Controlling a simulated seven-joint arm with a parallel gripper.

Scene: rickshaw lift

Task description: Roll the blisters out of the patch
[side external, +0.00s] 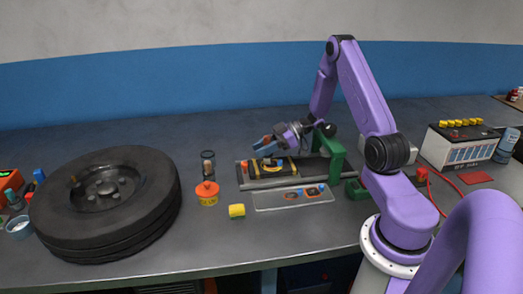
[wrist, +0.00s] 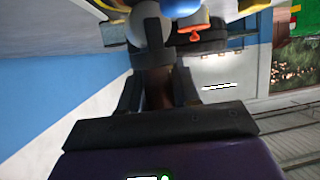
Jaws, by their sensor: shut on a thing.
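My gripper (side external: 264,144) is tilted toward the left, low over the dark work strip, with its jaws close together. In the wrist view the jaws (wrist: 158,92) are shut on a brown handle (wrist: 157,86), which looks like that of the roller; its far end is hard to make out. Below the gripper in the side view lies the patch area (side external: 262,178), dark with yellow bands. Small blue and orange bits show there. Blisters are too small to tell, and I cannot tell whether the tool touches the patch.
A green clamp (side external: 333,150) stands at the strip's right. A big tyre (side external: 145,205) fills the left; a battery (side external: 455,145) stands right.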

